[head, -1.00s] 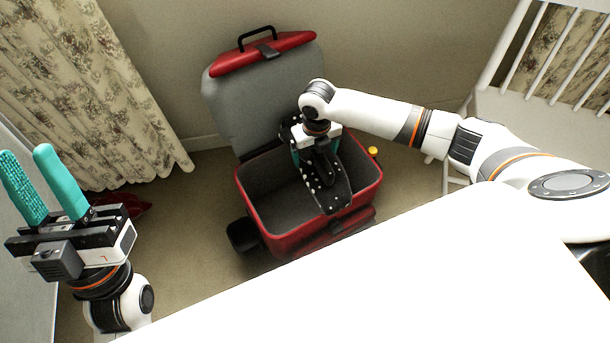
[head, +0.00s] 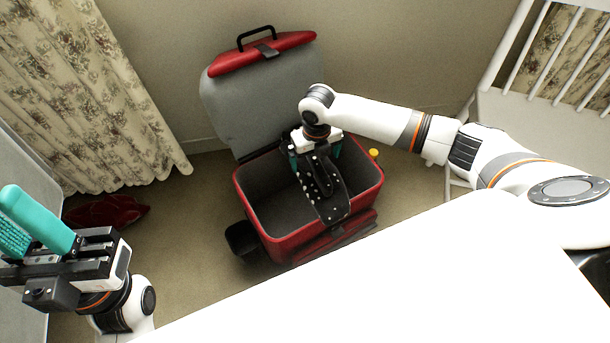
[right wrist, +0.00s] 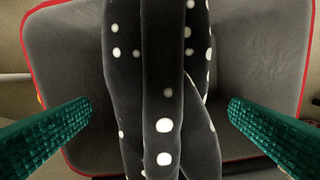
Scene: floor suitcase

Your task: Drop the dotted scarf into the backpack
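The backpack (head: 275,238) is a red case with a grey inside, standing open on the floor with its lid (head: 262,95) tipped back. The dotted scarf (head: 333,206), black with white dots, hangs folded over the backpack's opening, its lower end near the front rim. My right gripper (head: 316,158) is above the opening. In the right wrist view its teal fingers are wide apart, with the scarf (right wrist: 160,100) between them and a gap on each side. I cannot tell what the scarf rests on. My left gripper (head: 22,222) is empty and open at the far left.
A red item (head: 105,211) lies on the floor by the curtain (head: 100,100). A white chair (head: 545,120) stands at the right. A white surface (head: 400,285) fills the lower front.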

